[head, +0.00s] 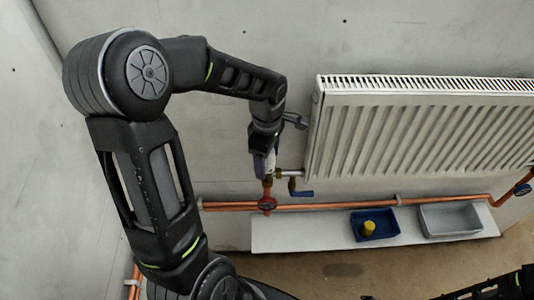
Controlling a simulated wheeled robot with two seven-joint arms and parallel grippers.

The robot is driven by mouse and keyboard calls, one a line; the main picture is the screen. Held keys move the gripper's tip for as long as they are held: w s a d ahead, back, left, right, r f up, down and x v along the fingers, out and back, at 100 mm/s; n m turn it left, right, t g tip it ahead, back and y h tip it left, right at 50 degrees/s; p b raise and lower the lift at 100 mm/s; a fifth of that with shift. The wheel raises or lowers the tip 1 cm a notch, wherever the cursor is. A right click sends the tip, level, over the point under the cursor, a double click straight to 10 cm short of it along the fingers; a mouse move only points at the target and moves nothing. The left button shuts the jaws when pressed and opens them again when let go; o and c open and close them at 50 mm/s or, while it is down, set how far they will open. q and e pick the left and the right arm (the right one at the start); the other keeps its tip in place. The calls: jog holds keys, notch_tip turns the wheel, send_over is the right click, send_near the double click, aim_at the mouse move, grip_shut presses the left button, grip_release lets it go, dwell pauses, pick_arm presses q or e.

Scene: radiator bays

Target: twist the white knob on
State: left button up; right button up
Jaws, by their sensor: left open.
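My left gripper (265,166) points down just left of the radiator's lower left corner, in front of the pipework. It is open. A pale, whitish patch (270,163) shows at its fingers; it may be the white knob, but the gripper and wrist hide most of it. I cannot tell whether the fingers touch it. A brass valve fitting (280,173) is just right of the fingers, and a copper pipe runs down below them. Only dark links of my right arm show at the bottom right; its gripper is not seen.
The white radiator (420,125) hangs on the wall. Below are a blue lever (301,193), a dark red handwheel (267,204) and copper pipes (340,207). A white shelf (300,235) holds a blue tray (357,231) with a yellow piece (368,228), and a grey tray (450,219).

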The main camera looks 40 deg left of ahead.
pick_arm(q)
grip_shut()
dwell(0.8)
jog(key=shift+s+f+b, duration=0.15)
jog(key=shift+f+b, duration=0.1)
jog(key=shift+b, duration=0.05)
dwell(0.3)
jog(key=m, duration=0.7)
jog(key=shift+p, duration=0.3)
jog(key=m, duration=0.5)
jog(key=shift+p, duration=0.3)
grip_release()
jog(key=shift+o, duration=0.3)
